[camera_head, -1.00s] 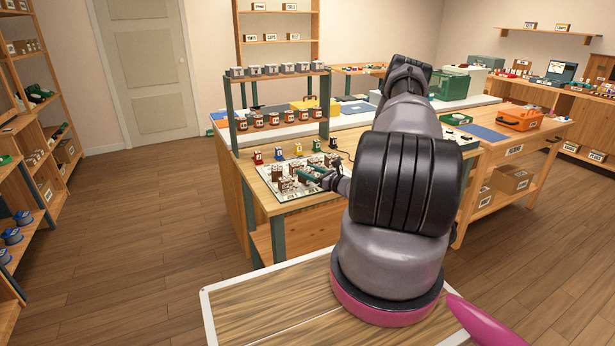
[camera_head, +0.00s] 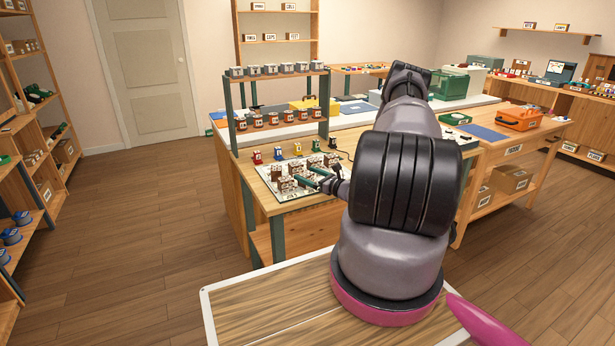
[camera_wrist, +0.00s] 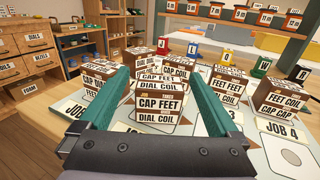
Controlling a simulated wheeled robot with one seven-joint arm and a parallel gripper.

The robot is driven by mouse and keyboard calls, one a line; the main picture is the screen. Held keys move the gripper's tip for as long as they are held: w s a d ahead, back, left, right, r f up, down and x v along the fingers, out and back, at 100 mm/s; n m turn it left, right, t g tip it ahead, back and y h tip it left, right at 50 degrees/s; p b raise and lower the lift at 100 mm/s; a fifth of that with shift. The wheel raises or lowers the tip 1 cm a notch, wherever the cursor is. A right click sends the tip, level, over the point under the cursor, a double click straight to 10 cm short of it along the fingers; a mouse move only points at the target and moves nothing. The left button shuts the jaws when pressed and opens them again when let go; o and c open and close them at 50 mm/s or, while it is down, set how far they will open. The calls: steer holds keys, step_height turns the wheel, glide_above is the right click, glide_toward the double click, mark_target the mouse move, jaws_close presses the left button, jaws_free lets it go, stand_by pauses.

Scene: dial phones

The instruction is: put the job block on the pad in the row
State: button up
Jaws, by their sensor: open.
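My gripper (camera_wrist: 160,105) is open. Its two green fingers point forward on either side of a brown block (camera_wrist: 158,106) with white labels reading CAP FEET and DIAL COIL. That block stands upright, and I see no clear finger contact. In the head view my gripper (camera_head: 313,178) is low over the white mat (camera_head: 283,198). Similar labelled blocks stand behind, with one at the left (camera_wrist: 98,72) and one at the right (camera_wrist: 280,98). A JOB 4 label (camera_wrist: 280,130) and a bare pad with a circle (camera_wrist: 290,157) lie at the right. I cannot tell which block is the job block.
Coloured lettered markers (camera_wrist: 227,58) stand behind the blocks. A two-tier rack (camera_head: 275,95) with small grey and orange items rises at the table's back. Shelves and drawers (camera_wrist: 25,60) are far left.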

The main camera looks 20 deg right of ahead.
steer(key=v, duration=1.2)
steer(key=s+a+r+n+g+y, duration=0.2)
steer(key=a+r+n+g, duration=0.6)
steer(key=r, duration=0.6)
steer(key=s+a+r+n+g+y, duration=0.2)
steer(key=a+r+n+g, duration=0.3)
steer(key=a+r+n, duration=0.7)
steer(key=s+a+r+n+t+h, duration=0.1)
steer(key=s+r+n+t+h, duration=0.1)
steer(key=s+r, duration=0.8)
steer(key=s+a+r+n+t+h, duration=0.1)
steer(key=s+a+r+n+h, duration=0.1)
steer(key=s+r+n+h, duration=0.2)
steer(key=s+r+h, duration=0.3)
steer(key=s+r, duration=0.4)
steer(key=shift+s+n+t+h, duration=0.2)
steer(key=shift+n+t+h, duration=0.1)
steer(key=shift+n+t, duration=0.1)
